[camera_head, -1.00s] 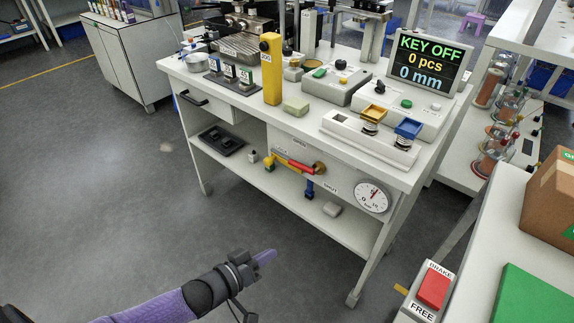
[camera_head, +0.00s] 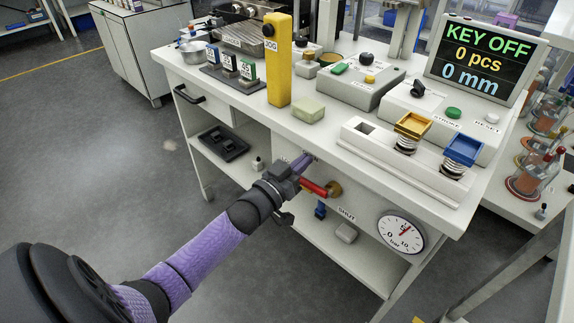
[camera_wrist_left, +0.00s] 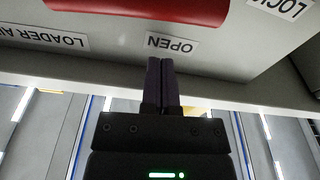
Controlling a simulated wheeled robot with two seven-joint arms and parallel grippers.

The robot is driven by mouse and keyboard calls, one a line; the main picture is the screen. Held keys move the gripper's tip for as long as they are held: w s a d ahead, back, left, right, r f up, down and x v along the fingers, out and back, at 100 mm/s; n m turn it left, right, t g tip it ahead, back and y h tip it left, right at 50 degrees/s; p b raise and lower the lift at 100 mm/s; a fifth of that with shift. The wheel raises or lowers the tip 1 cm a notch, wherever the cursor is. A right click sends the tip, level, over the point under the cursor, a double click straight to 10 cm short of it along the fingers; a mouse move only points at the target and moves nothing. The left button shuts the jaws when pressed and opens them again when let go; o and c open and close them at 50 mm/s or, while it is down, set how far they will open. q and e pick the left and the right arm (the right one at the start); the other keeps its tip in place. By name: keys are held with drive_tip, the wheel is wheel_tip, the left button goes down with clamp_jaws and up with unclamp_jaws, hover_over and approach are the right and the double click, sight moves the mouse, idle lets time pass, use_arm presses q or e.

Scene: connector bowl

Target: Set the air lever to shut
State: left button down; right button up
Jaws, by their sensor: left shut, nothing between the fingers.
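The air lever has a red handle (camera_head: 313,187) on a brass hub (camera_head: 334,188), on the front panel of the bench. The handle points left from the hub, and its left part is hidden behind my left gripper. A SHUT label (camera_head: 346,214) is below the hub. In the left wrist view the red handle (camera_wrist_left: 150,8) crosses the top, with an OPEN label (camera_wrist_left: 172,44) near my fingertips. My left gripper (camera_head: 303,161) is shut and empty, beside the handle and apart from it in the wrist view (camera_wrist_left: 161,62). My right gripper is out of view.
A round pressure gauge (camera_head: 401,233) is right of the lever. A blue valve part (camera_head: 320,210) hangs below it. The bench top above overhangs and carries a yellow JOG post (camera_head: 278,60) and control boxes.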

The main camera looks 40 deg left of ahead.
use_arm(q)
drive_tip(key=f+b, duration=0.1)
drive_tip(key=f, duration=0.1)
drive_tip(key=f+b, duration=0.1)
drive_tip(key=f, duration=0.1)
drive_tip(key=shift+s+d, duration=0.15)
drive_tip(key=shift+s, duration=0.25)
drive_tip(key=shift+f+n, duration=0.35)
drive_tip(key=shift+n, duration=0.55)
drive_tip(key=f+n, duration=0.1)
drive_tip(key=n, duration=0.1)
drive_tip(key=f+n+y, duration=0.1)
drive_tip(key=n, duration=0.1)
drive_tip(key=f+n, duration=0.1)
drive_tip(key=n, duration=0.2)
drive_tip(key=shift+d+f+g+y, duration=0.3)
drive_tip(key=shift+f+y, duration=0.05)
drive_tip(key=shift+y, duration=0.05)
drive_tip(key=shift+s+d+f+n+g+y, duration=0.15)
drive_tip(key=shift+d+f+n, duration=0.45)
drive_tip(key=shift+n, duration=0.95)
drive_tip(key=shift+w+d+f+n+g+y, duration=0.15)
drive_tip(key=shift+d+f+n, duration=0.4)
drive_tip(key=shift+n, duration=1.05)
drive_tip(key=shift+s+d+f+n+g, duration=0.2)
drive_tip(key=shift+d+f+n, duration=0.4)
drive_tip(key=shift+n, duration=0.95)
drive_tip(key=shift+d+r, duration=0.15)
drive_tip(key=shift+r, duration=0.05)
